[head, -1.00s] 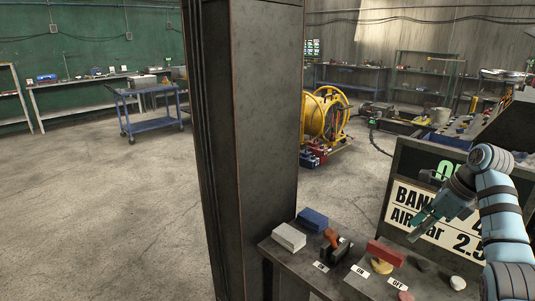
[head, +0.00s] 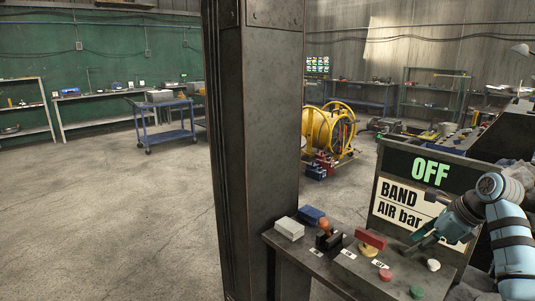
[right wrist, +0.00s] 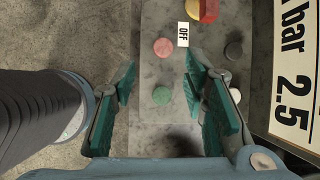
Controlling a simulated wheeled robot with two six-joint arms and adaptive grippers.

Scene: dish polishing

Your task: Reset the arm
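My right gripper (head: 418,224) is open and empty, in front of the control board and above the right part of the small grey table. In the right wrist view the right gripper (right wrist: 160,82) has its green-padded fingers wide apart, with nothing held between them. Below it lie a red button (right wrist: 163,47) and a green button (right wrist: 161,96) on the table top. My right arm comes in from the right edge of the head view and bends down at the wrist. My left gripper is in neither view.
A dark pillar (head: 255,150) stands left of the table (head: 330,270). On the table are a light block (head: 289,228), a blue block (head: 312,214), an orange-knobbed lever (head: 326,228), a red-topped piece (head: 371,239) and a white knob (head: 433,265). The sign board (head: 395,163) reads OFF.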

